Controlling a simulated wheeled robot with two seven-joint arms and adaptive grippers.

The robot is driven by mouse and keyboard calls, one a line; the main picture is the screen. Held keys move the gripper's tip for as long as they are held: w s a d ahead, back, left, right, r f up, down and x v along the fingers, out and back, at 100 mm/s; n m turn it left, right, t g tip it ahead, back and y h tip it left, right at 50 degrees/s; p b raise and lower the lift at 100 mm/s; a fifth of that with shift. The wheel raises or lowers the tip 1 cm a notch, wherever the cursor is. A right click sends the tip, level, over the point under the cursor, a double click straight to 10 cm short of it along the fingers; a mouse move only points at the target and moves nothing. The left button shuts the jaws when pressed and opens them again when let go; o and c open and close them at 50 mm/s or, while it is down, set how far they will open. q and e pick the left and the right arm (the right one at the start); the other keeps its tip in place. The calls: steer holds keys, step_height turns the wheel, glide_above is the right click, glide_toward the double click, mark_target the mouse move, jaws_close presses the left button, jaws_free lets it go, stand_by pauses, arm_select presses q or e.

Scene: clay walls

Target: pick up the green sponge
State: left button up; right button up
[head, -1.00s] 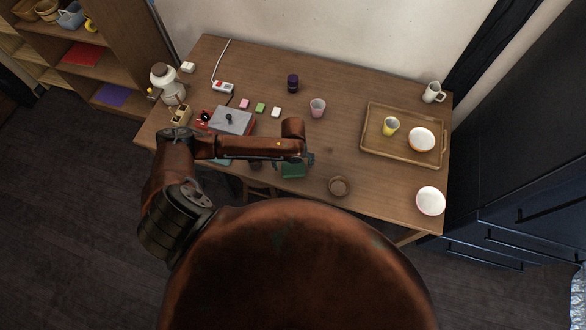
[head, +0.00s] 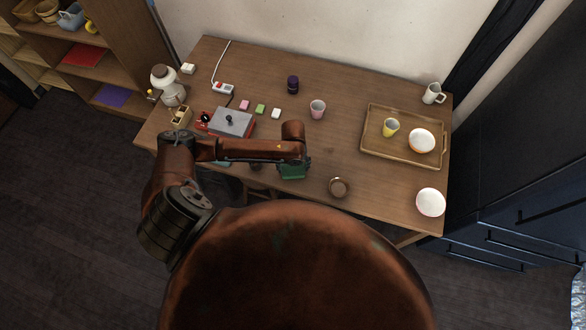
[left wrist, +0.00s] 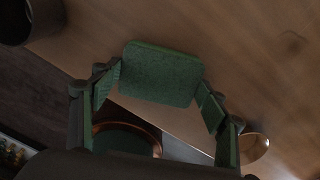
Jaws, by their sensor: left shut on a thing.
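The green sponge (head: 292,173) is near the front edge of the wooden table, partly hidden under my left arm in the head view. In the left wrist view the sponge (left wrist: 160,74) is a flat green block with rounded corners between my two fingers. My left gripper (head: 299,162) is shut on it, with a finger at each side. The fingers of this gripper (left wrist: 158,88) have green inner pads. I cannot tell whether the sponge still touches the table. My right gripper is not in view.
A small brown bowl (head: 339,187) stands right of the sponge. A grey and red device (head: 232,121) stands left. Pink, green and white small blocks lie behind.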

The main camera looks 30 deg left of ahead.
mark_target(293, 168)
arm_select(q)
steer(key=shift+r, duration=0.1)
steer(key=shift+r, duration=0.2)
step_height(293, 168, up, 2)
steer(key=shift+r, duration=0.2)
steer(key=s+d+r, duration=0.7)
steer(key=s+r, duration=0.3)
steer(key=s, duration=0.2)
steer(key=shift+d+p, duration=0.15)
steer(key=shift+p, duration=0.15)
